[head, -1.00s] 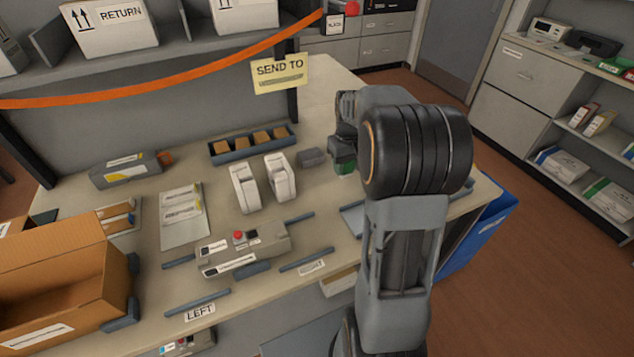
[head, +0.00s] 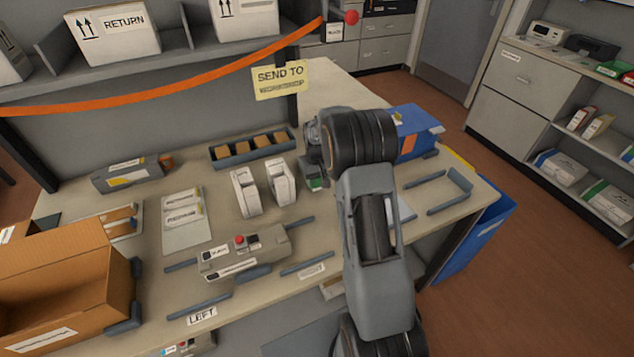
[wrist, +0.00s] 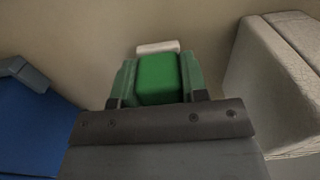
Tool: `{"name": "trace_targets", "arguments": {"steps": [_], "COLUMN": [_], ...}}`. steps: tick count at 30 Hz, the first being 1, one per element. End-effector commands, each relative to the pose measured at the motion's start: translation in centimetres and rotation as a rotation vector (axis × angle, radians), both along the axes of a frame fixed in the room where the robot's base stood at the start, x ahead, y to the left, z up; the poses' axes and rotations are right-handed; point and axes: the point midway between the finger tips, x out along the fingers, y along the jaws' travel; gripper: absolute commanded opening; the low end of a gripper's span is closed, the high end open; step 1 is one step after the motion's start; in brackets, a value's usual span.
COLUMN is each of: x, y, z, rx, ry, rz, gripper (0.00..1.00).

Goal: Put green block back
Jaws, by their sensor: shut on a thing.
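The green block (head: 314,184) is held in my gripper (head: 313,176), over the back-middle of the workbench (head: 345,240). In the wrist view the green block (wrist: 158,78) sits between both fingers, with a finger pressed on each side. My gripper is shut on it. In the head view my wrist and arm cover most of the gripper, and the block's lower edge is close to the bench; I cannot tell whether it touches. Two white upright cartridges (head: 262,187) stand just left of the gripper.
A blue tray with several brown blocks (head: 252,146) lies behind the cartridges. A blue box (head: 415,131) stands right of my arm. A grey device with a red button (head: 243,251) is in front. In the wrist view a small white piece (wrist: 158,47) lies beyond the block.

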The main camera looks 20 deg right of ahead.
Motion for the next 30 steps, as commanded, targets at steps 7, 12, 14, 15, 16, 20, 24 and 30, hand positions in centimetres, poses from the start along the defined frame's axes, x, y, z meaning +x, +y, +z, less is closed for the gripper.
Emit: {"name": "trace_targets", "arguments": {"steps": [7, 12, 14, 15, 16, 20, 24, 30], "x": [-0.04, -0.05, -0.06, -0.06, -0.06, -0.07, -0.07, -0.06], "y": [-0.02, -0.02, -0.01, -0.01, -0.01, -0.01, -0.01, -0.01], "z": [-1.20, -1.35, -1.57, -1.44, -1.43, -1.43, -1.42, -1.32], "rx": [0.000, 0.000, 0.000, 0.000, 0.000, 0.000, 0.000, 0.000], "ry": [-0.001, 0.000, 0.000, 0.000, 0.000, 0.001, 0.001, 0.000], "rz": [0.000, 0.000, 0.000, 0.000, 0.000, 0.000, 0.000, 0.000], "gripper": [0.18, 0.18, 0.18, 0.44, 0.47, 0.59, 0.70, 0.70]}}
